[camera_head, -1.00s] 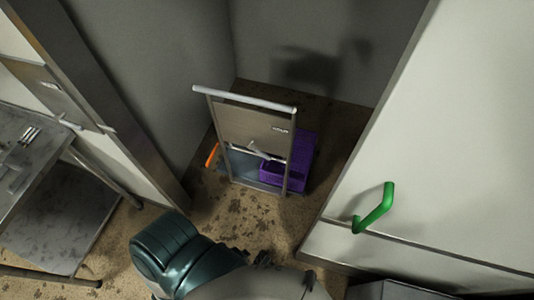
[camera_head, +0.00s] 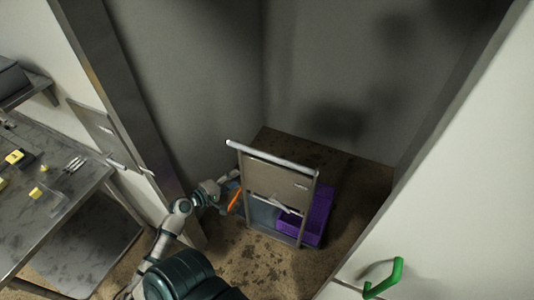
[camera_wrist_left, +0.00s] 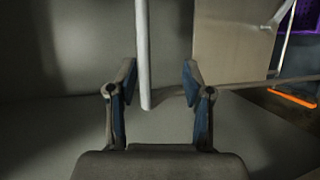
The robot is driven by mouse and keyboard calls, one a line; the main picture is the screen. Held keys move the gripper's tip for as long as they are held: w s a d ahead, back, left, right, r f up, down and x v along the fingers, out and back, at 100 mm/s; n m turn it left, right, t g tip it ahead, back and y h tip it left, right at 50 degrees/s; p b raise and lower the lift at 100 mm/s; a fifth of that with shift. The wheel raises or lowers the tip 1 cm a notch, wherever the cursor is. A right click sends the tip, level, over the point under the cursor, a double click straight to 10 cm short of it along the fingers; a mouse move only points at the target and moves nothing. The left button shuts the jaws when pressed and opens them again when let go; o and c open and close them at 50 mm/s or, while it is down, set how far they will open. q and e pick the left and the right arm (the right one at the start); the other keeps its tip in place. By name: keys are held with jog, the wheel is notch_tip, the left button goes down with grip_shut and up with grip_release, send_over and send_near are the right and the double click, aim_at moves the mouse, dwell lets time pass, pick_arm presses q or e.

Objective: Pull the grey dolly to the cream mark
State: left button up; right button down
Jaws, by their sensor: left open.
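The grey dolly (camera_head: 278,180) stands on the floor in the grey recess, its upright panel topped by a pale handle bar (camera_head: 272,157). A purple crate (camera_head: 318,213) sits on it behind the panel. My left arm reaches in from the lower left, and its gripper (camera_head: 230,185) is beside the panel's left edge, partly hidden. In the left wrist view, the left gripper (camera_wrist_left: 160,78) is open, and the end of a pale bar (camera_wrist_left: 143,50) shows between its fingers; contact is not clear. I cannot make out the cream mark. My right gripper is out of view.
A metal table (camera_head: 50,185) with small yellow items and utensils stands at the left. A pale wall or door with a green handle (camera_head: 384,279) bounds the right. An orange piece (camera_head: 235,200) is at the dolly's left side. Spotted floor (camera_head: 255,268) lies open in front of the dolly.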

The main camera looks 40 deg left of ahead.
aim_at(268, 157)
pick_arm(q)
jog(key=r+p+x, duration=0.1)
jog(key=x, duration=0.4)
jog(key=r+x, duration=0.1)
jog(key=x, duration=0.5)
jog(key=r+p+x, duration=0.1)
jog(key=x, duration=0.5)
jog(key=shift+w+d+p, duration=0.15)
jog(key=shift+w+p, duration=0.15)
jog(key=shift+f, duration=0.1)
grip_shut()
